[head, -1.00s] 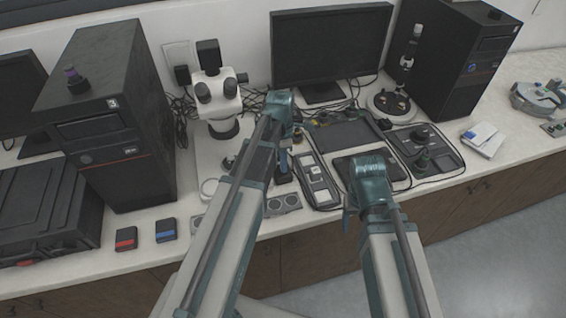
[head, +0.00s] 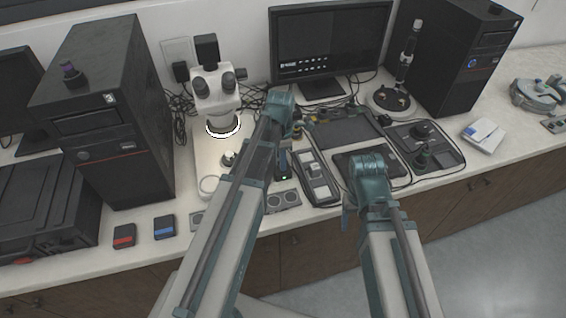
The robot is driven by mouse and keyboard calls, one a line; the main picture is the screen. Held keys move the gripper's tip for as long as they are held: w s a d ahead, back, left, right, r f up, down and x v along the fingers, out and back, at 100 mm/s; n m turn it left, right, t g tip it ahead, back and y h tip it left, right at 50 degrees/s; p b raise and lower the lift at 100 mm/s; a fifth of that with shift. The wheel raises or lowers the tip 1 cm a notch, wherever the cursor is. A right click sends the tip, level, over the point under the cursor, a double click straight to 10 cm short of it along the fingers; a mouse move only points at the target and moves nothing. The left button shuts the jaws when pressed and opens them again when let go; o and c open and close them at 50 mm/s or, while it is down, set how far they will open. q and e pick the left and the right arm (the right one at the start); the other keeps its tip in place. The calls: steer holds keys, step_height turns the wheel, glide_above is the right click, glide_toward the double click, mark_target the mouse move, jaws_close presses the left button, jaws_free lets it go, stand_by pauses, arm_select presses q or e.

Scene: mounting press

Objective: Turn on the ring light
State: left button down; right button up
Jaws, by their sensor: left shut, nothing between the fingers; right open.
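The ring light (head: 224,128) glows as a bright white ring under the head of the white microscope (head: 217,95). A small dark box (head: 284,172) with a green lit spot stands right of the microscope base, partly behind my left arm. My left gripper (head: 285,144) points down at this box; its fingers are shut and empty, mostly hidden by my wrist. I cannot tell whether they touch the box. My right gripper (head: 347,222) is open and empty at the front edge of the bench, mostly hidden by its wrist.
The monitor (head: 330,44) at the back shows text. A grey panel with buttons (head: 317,180) lies right of my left arm. Dark pads, a console (head: 424,146) and cables crowd the right. Red (head: 124,236) and blue (head: 164,226) boxes lie front left.

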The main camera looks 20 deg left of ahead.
arm_select(q)
steer(key=shift+w+a+r, duration=0.1)
steer(key=shift+w+a, duration=0.35)
steer(key=shift+w, duration=0.2)
arm_select(e)
steer(key=shift+r, duration=0.15)
